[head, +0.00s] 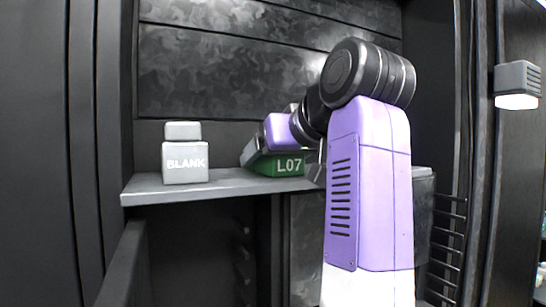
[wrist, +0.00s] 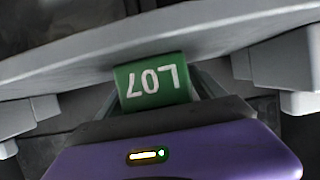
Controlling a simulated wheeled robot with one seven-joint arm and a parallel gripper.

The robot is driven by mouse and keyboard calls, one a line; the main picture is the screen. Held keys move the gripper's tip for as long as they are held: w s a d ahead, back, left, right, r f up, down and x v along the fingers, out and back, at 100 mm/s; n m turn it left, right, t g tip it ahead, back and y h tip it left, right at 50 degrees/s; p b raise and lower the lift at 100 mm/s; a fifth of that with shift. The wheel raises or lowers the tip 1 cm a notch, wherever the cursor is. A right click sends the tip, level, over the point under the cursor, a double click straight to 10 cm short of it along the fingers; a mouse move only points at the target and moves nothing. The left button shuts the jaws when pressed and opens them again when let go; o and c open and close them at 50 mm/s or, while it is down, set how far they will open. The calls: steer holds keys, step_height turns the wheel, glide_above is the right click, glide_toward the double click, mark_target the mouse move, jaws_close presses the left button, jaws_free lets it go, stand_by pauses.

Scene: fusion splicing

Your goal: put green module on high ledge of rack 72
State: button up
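The green module (head: 277,165), marked L07, is at the grey ledge (head: 230,187) of the rack, right of the BLANK module. Its base is at the ledge top, and I cannot tell if its full weight rests there. My gripper (head: 262,148) comes down on it from the upper right, with its fingers close on both sides. In the wrist view the green module (wrist: 152,84) shows upside down between the fingers, which look shut on it. Its upper part is hidden by my gripper.
A grey BLANK module (head: 185,162) stands on the left of the ledge, with bare ledge between. In the wrist view another grey block (wrist: 28,116) stands on the module's other side. My arm hides much of the ledge's right end. The rack's back wall is close behind.

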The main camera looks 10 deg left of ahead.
steer(key=shift+r, duration=0.1)
steer(key=b+v, duration=0.4)
steer(key=v, duration=0.8)
steer(key=shift+d, duration=0.1)
stand_by(0.7)
